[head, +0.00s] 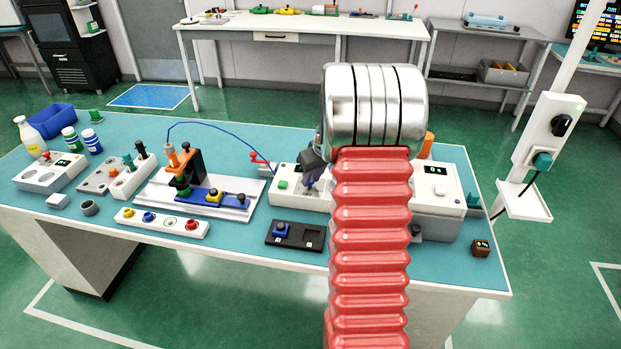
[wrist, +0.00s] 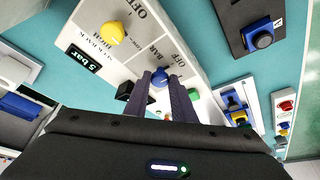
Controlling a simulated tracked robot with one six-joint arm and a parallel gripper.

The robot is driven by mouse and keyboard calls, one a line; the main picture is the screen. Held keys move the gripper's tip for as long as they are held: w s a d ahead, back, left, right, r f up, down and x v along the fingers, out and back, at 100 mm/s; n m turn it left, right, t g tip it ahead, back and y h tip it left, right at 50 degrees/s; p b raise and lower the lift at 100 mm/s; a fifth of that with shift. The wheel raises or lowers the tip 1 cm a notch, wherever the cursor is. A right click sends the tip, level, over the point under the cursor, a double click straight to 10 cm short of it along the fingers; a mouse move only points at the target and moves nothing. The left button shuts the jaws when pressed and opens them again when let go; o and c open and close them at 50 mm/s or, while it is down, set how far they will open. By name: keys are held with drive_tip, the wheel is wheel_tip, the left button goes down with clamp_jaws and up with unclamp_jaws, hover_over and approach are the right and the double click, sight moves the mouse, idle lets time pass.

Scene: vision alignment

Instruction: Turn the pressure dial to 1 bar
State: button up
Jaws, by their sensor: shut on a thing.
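The pressure dial (wrist: 159,77) is a blue knob on a white panel (wrist: 118,72), beside printed "OFF" and "BAR" marks in the wrist view. My gripper (wrist: 160,82) has its two dark fingers on either side of the knob, shut on it. A small display (wrist: 84,60) on the same panel appears to read 5 bar. A yellow knob (wrist: 113,33) with "OFF" and "HIGH" marks sits farther up the panel. In the head view, the white dispenser box (head: 290,199) is partly hidden by my arm, and my gripper (head: 314,178) reaches down over it; the blue dial is hidden there.
A green button (head: 283,184) is on the box's left side. A blue cable (head: 215,124) arcs to an orange-and-black stand (head: 186,160). A black tray (head: 295,234) with a blue part lies in front. A white device (head: 437,190) stands to the right, close to my arm.

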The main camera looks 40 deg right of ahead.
drive_tip(key=shift+a+m, duration=0.1)
drive_tip(key=shift+m, duration=0.4)
drive_tip(key=shift+w+a+m+g+h, duration=0.1)
drive_tip(key=shift+m+g+h, duration=0.3)
drive_tip(key=shift+m, duration=0.85)
drive_tip(key=shift+w+a+m+g+h, duration=0.1)
drive_tip(key=shift+m+h, duration=0.6)
drive_tip(key=shift+m, duration=0.55)
drive_tip(key=shift+w+m+g+h, duration=0.1)
drive_tip(key=shift+m+g+h, duration=0.3)
drive_tip(key=shift+m, duration=1)
drive_tip(key=shift+m+g+h, duration=0.3)
drive_tip(key=shift+m+g, duration=0.1)
drive_tip(key=shift+m, duration=1)
drive_tip(key=o, duration=1.1)
drive_tip(key=shift+c, duration=0.2)
drive_tip(key=shift+a+r, duration=0.1)
drive_tip(key=shift+r, duration=0.05)
